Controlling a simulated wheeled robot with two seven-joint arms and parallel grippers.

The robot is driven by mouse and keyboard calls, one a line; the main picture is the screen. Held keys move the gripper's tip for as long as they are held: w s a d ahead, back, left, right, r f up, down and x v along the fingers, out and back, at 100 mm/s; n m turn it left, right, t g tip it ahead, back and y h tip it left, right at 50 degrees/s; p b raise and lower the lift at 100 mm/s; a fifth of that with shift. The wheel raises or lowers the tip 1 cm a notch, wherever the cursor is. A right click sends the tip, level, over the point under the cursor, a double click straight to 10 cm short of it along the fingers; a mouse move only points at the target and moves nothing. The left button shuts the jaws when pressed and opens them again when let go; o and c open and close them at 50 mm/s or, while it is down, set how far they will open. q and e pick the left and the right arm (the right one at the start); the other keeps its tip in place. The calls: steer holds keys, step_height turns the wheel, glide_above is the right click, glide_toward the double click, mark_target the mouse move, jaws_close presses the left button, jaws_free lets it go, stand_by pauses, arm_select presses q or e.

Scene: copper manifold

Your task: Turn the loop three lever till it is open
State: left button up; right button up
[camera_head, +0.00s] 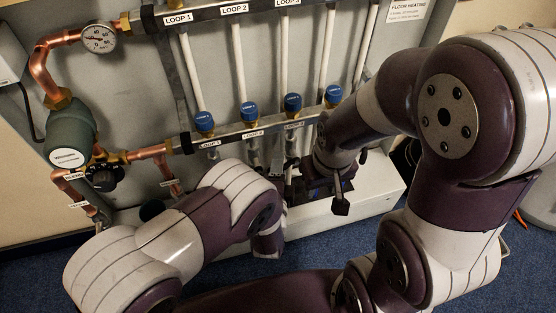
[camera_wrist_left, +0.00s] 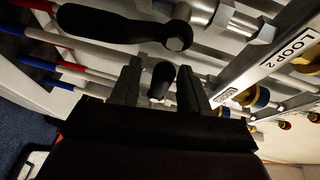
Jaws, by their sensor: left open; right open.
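The loop three lever is a black handle (camera_wrist_left: 161,74) in the left wrist view, seen nearly end-on between my left fingers. I take it as loop three because it is the one beyond the LOOP 2 valve; its label is too small to read. My left gripper (camera_wrist_left: 158,88) is open with a finger either side of the handle; contact cannot be told. In the head view my left wrist hides much of the area below the lower manifold bar (camera_head: 228,137). My right gripper (camera_head: 335,190) is open and empty, low in front of the manifold's right part.
Another black lever (camera_wrist_left: 115,24) on a silver valve lies close to my left gripper, by the LOOP 2 label (camera_wrist_left: 292,46). Red and blue pipes run nearby. Blue caps (camera_head: 292,103) line the lower bar. A copper pipe with a gauge (camera_head: 99,38) stands at left.

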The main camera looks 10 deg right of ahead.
arm_select(q)
jaws_close()
